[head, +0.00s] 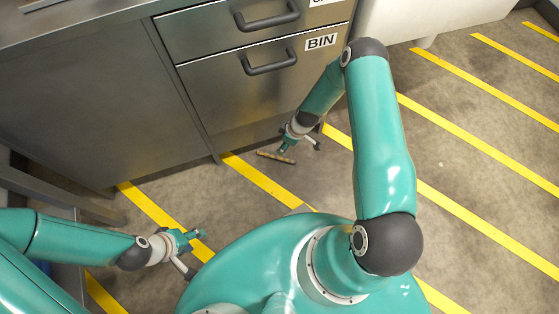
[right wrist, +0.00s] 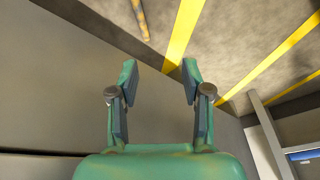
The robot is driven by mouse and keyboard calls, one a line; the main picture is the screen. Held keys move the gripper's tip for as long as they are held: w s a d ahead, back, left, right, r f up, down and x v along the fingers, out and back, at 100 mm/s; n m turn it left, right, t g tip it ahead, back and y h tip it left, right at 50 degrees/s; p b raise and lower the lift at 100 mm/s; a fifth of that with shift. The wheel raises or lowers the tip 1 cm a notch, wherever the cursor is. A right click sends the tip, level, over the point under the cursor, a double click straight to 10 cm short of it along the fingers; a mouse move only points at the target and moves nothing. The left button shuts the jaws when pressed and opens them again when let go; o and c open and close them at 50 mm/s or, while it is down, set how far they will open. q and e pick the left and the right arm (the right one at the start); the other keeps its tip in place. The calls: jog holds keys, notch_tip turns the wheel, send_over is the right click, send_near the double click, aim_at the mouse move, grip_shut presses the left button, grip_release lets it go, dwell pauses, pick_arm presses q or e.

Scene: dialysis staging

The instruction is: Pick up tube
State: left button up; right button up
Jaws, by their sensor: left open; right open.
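The tube (head: 275,157) looks like a thin brown stick lying on the floor in front of the metal cabinet in the head view. It also shows at the top of the right wrist view (right wrist: 140,20), partly cut off by the frame edge. My right gripper (head: 300,146) is low beside the cabinet, close to the tube. In the right wrist view its two fingers (right wrist: 159,70) stand apart with nothing between them, and the tube lies beyond them, up and to the left. My left gripper (head: 197,252) is open and empty over the floor at the lower left, away from the tube.
The metal cabinet (head: 235,95) with handled drawers, one labelled BIN (head: 320,42), stands just behind the tube and right gripper. Yellow stripes (head: 265,182) cross the floor. A metal frame (head: 50,190) stands at the left. The floor on the right is open.

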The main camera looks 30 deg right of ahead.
jog(key=shift+n, duration=0.8)
jog(key=w+f+b, duration=0.1)
jog(key=f, duration=0.4)
jog(key=w+d+f+b, duration=0.1)
jog(key=f+b, duration=0.1)
jog(key=f, duration=0.3)
jog(key=w+f+b, duration=0.1)
jog(key=f+b, duration=0.1)
jog(key=f, duration=0.3)
jog(key=shift+w+d+f, duration=0.25)
jog(key=shift+d+f, duration=0.05)
jog(key=shift+f, duration=0.05)
jog(key=shift+b+x, duration=1.6)
jog(key=shift+x, duration=1.45)
pick_arm(q)
notch_tip(320, 180, down, 10)
pick_arm(e)
jog(key=shift+w, duration=0.1)
jog(key=shift+c, duration=0.3)
grip_shut()
